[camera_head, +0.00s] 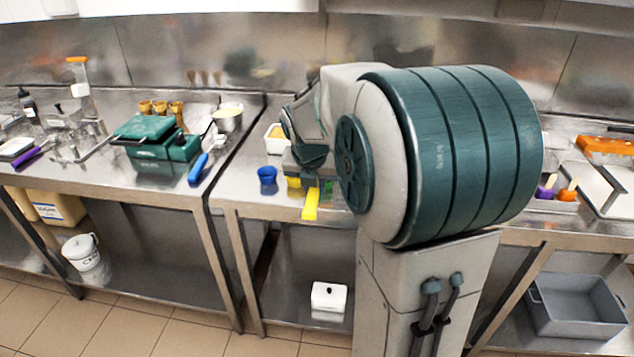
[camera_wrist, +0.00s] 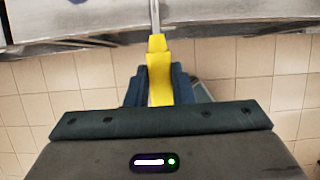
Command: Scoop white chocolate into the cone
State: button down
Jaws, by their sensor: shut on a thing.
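My gripper (camera_wrist: 158,88) is shut on the yellow handle (camera_wrist: 158,66) of a tool, probably a scoop. A thin metal shaft runs from the handle toward the counter edge at the top of the wrist view, and the tool's far end is out of sight. In the head view the yellow handle (camera_head: 311,203) hangs at the counter's front edge, beside my arm. Several golden-brown cones (camera_head: 161,107) stand at the back of the left counter. A metal pot (camera_head: 228,121) holds cream-coloured stuff. A white tub (camera_head: 275,134) holds something yellow. I cannot tell which is white chocolate.
A blue cup (camera_head: 267,177) stands near the front edge, left of the yellow handle. A green box (camera_head: 157,138) and a blue-handled tool (camera_head: 199,168) lie on the left counter. A gap separates the two counters. My arm hides much of the right counter.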

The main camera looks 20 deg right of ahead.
jog(key=shift+s+a+r, duration=0.1)
jog(key=shift+s, duration=0.35)
jog(key=shift+w+a+f+m, duration=0.2)
jog(key=shift+w+f+m, duration=0.1)
jog(key=shift+w+f, duration=0.25)
jog(key=shift+s+a+f+m, duration=0.1)
jog(key=shift+s+f+m, duration=0.15)
jog(key=shift+m, duration=0.15)
jog(key=shift+w+a+f+m+g+h, duration=0.1)
jog(key=shift+a+f+m+g+h, duration=0.1)
jog(key=shift+f+m+g+h, duration=0.3)
jog(key=a+f+m+g+y, duration=0.1)
jog(key=a+f+m+g, duration=0.2)
jog(key=f+m, duration=0.8)
jog(key=s+a+f+m+g+y, duration=0.1)
jog(key=a+f+m+g+y, duration=0.1)
jog(key=a+f+m+g, duration=0.2)
jog(key=a+f+m, duration=0.3)
jog(key=f+m, duration=0.4)
jog(key=m, duration=0.4)
jog(key=shift+f+m, duration=0.3)
jog(key=shift+m, duration=0.1)
jog(key=shift+s, duration=0.1)
jog(key=shift+a, duration=0.15)
